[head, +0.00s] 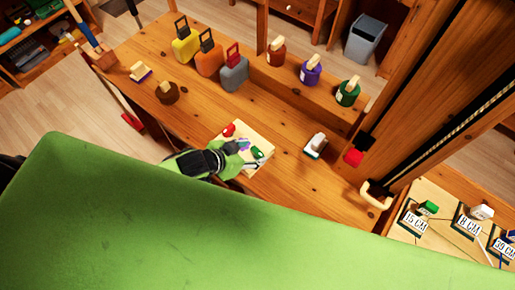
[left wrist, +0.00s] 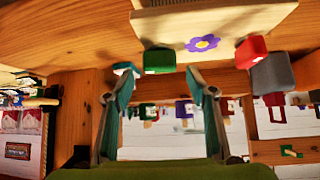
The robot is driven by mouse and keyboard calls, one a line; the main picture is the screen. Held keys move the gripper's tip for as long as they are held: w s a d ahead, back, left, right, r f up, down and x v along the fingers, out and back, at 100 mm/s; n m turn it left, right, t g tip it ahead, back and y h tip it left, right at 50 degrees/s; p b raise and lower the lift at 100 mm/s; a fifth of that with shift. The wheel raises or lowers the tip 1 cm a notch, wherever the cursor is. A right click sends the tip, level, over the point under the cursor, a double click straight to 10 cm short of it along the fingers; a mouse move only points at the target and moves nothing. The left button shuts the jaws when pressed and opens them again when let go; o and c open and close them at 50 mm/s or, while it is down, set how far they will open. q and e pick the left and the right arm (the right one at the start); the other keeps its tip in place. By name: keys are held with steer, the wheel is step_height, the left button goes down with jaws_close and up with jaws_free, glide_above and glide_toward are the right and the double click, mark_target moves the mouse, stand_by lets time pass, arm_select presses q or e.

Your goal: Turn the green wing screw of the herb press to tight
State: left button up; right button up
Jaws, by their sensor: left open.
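The herb press (head: 262,133) is a pale board lying on the wooden table, with a red wing screw (head: 229,130) at its far left corner and a green wing screw (head: 257,153) at its near right. In the left wrist view the board (left wrist: 215,22) has a purple flower, the green screw (left wrist: 159,61) below its edge and the red one (left wrist: 250,51) to the right. My left gripper (head: 243,146) is over the press's near left side, close to the green screw. In the left wrist view its fingers (left wrist: 155,88) are spread with nothing between them. My right gripper is not seen.
Yellow, orange and grey (head: 234,74) handled blocks stand behind the press. Red, purple and green jars (head: 348,92) stand on a raised shelf. A white-topped block (head: 315,146) is to the right. A wooden post (head: 410,110) rises at the right.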

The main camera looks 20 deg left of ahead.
mark_target(257, 151)
arm_select(q)
steer(key=shift+p+x, duration=0.3)
steer(key=shift+x, duration=1.7)
steer(key=c, duration=1.1)
